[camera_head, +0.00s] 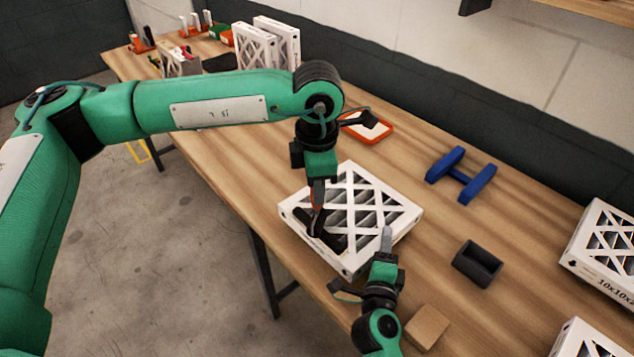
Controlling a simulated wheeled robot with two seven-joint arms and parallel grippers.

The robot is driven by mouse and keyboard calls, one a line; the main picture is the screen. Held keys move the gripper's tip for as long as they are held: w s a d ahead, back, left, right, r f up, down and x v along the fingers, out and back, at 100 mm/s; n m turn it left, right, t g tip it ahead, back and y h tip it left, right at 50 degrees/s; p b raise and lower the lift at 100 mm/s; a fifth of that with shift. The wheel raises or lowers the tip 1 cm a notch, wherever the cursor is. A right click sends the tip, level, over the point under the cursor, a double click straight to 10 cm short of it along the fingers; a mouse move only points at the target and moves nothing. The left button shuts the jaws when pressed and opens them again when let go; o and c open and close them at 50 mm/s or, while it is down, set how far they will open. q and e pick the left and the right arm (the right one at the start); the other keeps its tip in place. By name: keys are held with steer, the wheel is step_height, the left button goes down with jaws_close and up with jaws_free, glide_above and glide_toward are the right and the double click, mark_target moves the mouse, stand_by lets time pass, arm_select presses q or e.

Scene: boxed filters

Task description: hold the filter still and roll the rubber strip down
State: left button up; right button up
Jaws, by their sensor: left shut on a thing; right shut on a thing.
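The white-framed filter (376,202) with its lattice face lies flat on the wooden table, near the table's front edge. My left gripper (317,196) comes down from above over the filter's left part. It is shut on a black tool (331,240), which looks like a roller and rests at or just above the filter's near-left edge. I cannot make out the rubber strip apart from this dark shape. My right gripper (386,238) is shut on the filter's near-right edge, its grey fingers upright against the frame.
A blue stand (461,176), a dark open box (477,263) and a brown block (426,327) stand to the right. An orange-rimmed tray (366,128) lies behind. More filters stand at the far left (278,42) and lie at the right edge (605,250).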

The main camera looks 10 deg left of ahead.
arm_select(q)
steer(key=shift+f, duration=0.2)
stand_by(0.3)
steer(key=shift+r, duration=3.6)
steer(key=shift+f, duration=0.15)
steer(key=shift+f, duration=3.5)
steer(key=shift+r, duration=0.1)
steer(key=shift+r, duration=3.65)
